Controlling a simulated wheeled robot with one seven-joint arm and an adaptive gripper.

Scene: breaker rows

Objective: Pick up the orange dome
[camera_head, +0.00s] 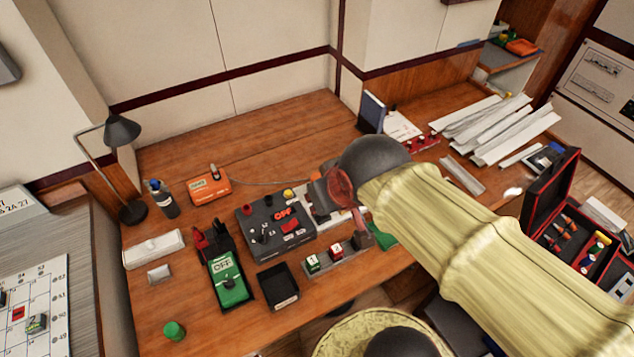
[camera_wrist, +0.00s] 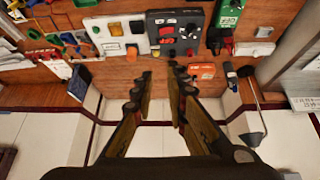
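A small rounded orange piece (camera_wrist: 115,29), which looks like the orange dome, sits on a pale panel (camera_wrist: 101,43) in the upper part of the wrist view. I cannot pick it out in the head view, where my arm and gripper cover that part of the desk. My gripper (camera_wrist: 161,79) is open, with a clear gap and nothing between its fingers. The orange piece is apart from the fingers, beyond them and to the left in the wrist view. In the head view my gripper (camera_head: 338,187) is over the desk, right of the black OFF box.
The wooden desk (camera_head: 230,135) is clear at the back. The black OFF box (camera_head: 263,235) has a yellow dome (camera_head: 288,193). An orange box (camera_head: 208,190), a green OFF unit (camera_head: 226,280), a black tray (camera_head: 278,286) and a lamp (camera_head: 122,130) stand leftward. Papers (camera_head: 490,125) lie right.

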